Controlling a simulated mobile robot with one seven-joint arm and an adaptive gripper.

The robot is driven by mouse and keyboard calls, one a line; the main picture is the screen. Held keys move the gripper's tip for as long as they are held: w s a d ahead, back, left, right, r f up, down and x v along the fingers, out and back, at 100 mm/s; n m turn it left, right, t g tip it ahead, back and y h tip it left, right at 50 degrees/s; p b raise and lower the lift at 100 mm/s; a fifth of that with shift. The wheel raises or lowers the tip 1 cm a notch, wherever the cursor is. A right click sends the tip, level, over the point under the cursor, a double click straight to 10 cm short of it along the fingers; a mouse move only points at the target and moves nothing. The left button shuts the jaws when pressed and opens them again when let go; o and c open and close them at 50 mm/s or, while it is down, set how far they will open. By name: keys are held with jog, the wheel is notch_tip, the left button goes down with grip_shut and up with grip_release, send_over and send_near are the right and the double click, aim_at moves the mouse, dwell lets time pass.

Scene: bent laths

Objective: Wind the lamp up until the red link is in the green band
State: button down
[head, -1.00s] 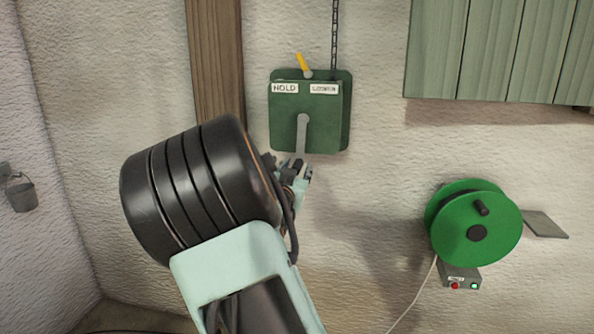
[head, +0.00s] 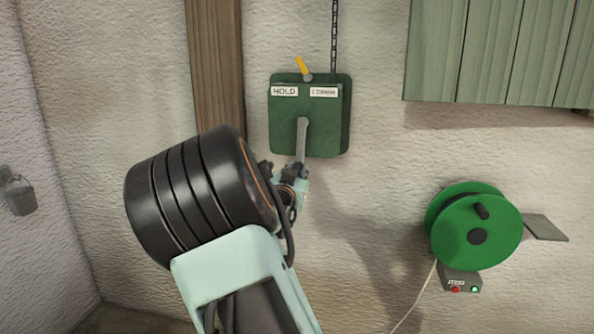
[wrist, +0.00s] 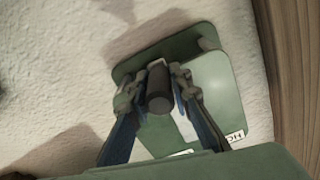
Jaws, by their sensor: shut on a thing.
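The green winch box (head: 285,118) is on the wall in the head view, with a HOLD label on the left and a second, blurred label on the right. A yellow lever (head: 302,67) on its top leans left, toward the HOLD side. A grey crank arm (head: 302,140) hangs down from the box's front. A chain (head: 334,35) rises from the box out of the picture. My gripper (wrist: 158,92) is shut on the dark crank handle (wrist: 159,84), seen in the wrist view. The lamp, red link and green band are not in view.
A green reel (head: 480,225) is on the wall at the right, above a small switch box (head: 461,283) with red and green buttons. Green boards (head: 490,50) jut at upper right. A wooden post (head: 215,65) stands left of the box. A small bucket (head: 18,193) hangs far left.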

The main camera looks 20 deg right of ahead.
jog(key=w+a+r+m+b, duration=0.2)
jog(key=w+a+r+m, duration=0.25)
jog(key=a+m, duration=0.35)
notch_tip(320, 180, up, 10)
jog(key=w+a+m, duration=0.1)
jog(key=m, duration=1.1)
jog(key=shift+w+r, duration=0.25)
jog(key=shift+w, duration=0.1)
jog(key=c, duration=1.8)
grip_release()
jog(key=shift+o, duration=0.3)
jog(key=shift+f, duration=0.15)
